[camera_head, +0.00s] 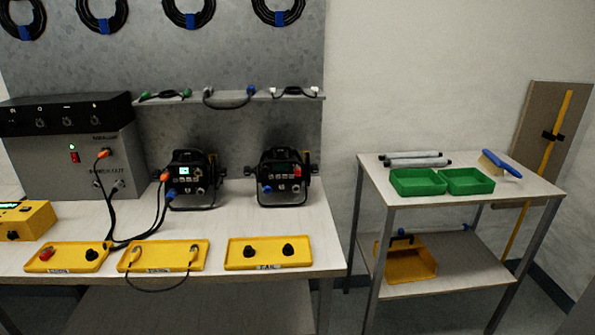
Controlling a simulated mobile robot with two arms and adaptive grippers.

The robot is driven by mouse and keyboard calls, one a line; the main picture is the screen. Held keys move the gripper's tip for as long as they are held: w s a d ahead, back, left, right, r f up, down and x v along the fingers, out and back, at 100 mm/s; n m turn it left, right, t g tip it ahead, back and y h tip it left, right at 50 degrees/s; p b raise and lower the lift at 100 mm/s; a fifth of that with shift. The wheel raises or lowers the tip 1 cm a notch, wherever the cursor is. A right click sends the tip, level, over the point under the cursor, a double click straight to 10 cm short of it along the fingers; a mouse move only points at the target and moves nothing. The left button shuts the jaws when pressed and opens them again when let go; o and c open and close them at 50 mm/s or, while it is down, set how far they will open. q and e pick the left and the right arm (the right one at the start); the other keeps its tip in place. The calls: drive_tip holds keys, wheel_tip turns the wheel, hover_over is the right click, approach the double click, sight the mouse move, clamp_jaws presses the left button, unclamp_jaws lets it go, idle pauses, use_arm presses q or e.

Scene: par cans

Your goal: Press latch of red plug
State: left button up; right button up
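No part of either gripper shows in the head view. An orange-red plug (104,153) sits at the front of the grey power box, with a black cable hanging from it. Another orange-red plug (164,176) is at the left side of the left par can (194,180), also on a black cable. A red piece (46,254) lies in the left yellow tray (70,267). Which of these is the red plug, and its latch, is too small to tell.
The grey power box (60,165) stands at the back left of the workbench (225,208). The middle yellow tray (165,266) and right yellow tray (268,265) line the front. A side table (375,176) with green trays (418,193) stands right, past a gap.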

idle(0.4)
clamp_jaws()
idle(1.1)
